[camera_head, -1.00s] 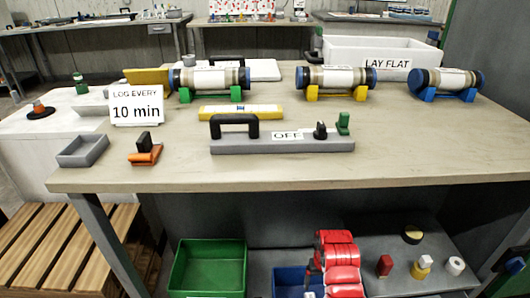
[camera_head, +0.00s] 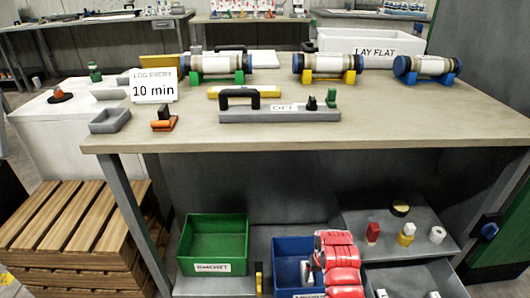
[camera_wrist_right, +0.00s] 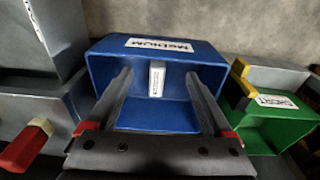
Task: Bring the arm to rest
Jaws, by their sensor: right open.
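My right gripper (camera_wrist_right: 158,75) is open in the right wrist view, its two dark fingers apart over the blue bin (camera_wrist_right: 210,60) labelled MEDIUM. A white block (camera_wrist_right: 157,80) shows between the fingers, inside the bin; I see no finger touching it. In the head view my red right arm (camera_head: 338,262) reaches low in front of the table, beside the blue bin (camera_head: 290,247), and hides part of it. The fingers are not clear there. My left gripper is not in view.
A green bin (camera_head: 215,230) stands left of the blue one. A grey tray (camera_head: 375,220) with several small items lies to the right. The table (camera_head: 420,125) above carries core liners on cradles and a grey OFF bar (camera_head: 240,115). Wooden pallets (camera_head: 80,215) stand left.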

